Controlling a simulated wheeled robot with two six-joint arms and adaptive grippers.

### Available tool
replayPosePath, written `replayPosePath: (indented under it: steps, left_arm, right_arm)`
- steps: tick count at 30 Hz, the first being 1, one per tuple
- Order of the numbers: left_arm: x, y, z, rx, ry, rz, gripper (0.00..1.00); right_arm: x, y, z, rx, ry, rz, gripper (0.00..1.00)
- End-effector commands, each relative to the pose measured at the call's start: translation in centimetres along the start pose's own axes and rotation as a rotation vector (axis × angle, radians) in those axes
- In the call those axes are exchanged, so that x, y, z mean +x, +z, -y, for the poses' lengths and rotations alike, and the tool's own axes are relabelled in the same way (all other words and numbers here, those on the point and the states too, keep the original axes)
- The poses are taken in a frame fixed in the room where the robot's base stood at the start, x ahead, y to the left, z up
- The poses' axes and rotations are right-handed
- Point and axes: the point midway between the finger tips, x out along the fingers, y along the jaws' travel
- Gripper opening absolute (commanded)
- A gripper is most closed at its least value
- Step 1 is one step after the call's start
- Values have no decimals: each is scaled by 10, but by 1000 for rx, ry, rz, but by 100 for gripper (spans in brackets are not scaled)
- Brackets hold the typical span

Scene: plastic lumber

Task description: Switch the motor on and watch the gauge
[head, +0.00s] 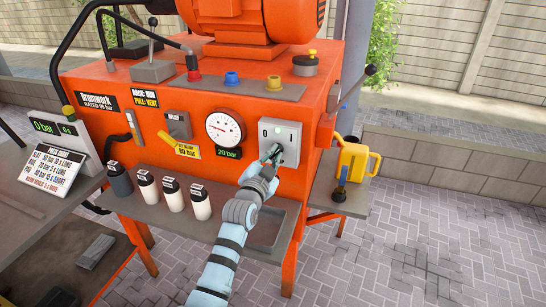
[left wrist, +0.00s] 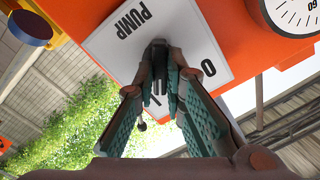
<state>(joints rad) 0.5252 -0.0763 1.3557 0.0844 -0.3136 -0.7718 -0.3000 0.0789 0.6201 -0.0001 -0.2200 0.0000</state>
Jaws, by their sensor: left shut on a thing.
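The pump switch is a pale plate (head: 292,131) marked 0 and I on the right of the orange machine's front. In the left wrist view its plate (left wrist: 120,42) reads PUMP and 0. My left gripper (head: 273,155) is at this plate, its fingers shut on the dark switch handle (left wrist: 158,47); they hide part of it and much of the I mark. The round white gauge (head: 222,127) is left of the switch, with a 20 bar label below; its needle is too small to read exactly. The orange motor (head: 235,18) sits on top. My right gripper is not in view.
Several bottles (head: 172,194) stand on the grey shelf below the panel. A yellow jug (head: 354,161) stands on a side shelf at right. Levers (head: 152,48) rise from the top. A display (head: 55,128) showing 0 bar stands at left. Paved ground at right is clear.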

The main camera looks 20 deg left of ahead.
Motion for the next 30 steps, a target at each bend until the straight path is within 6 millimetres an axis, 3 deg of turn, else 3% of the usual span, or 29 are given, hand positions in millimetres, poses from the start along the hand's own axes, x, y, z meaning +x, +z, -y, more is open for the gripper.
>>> replayPosePath:
  steps: [7,8,11,21,26,30]
  left_arm:
    - [0,1,-1,2,2,3,0]
    - [0,1,-1,2,2,3,14]
    - [0,1,-1,2,1,2,30]
    - [-3,0,0,1,0,1,31]
    - [-30,1,-1,0,0,1,31]
    - [-71,1,-1,1,0,2,31]
  right_arm:
    - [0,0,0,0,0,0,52]
    - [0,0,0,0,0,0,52]
    - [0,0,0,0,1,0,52]
    - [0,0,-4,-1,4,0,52]
    - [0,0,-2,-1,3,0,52]
    - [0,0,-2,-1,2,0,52]
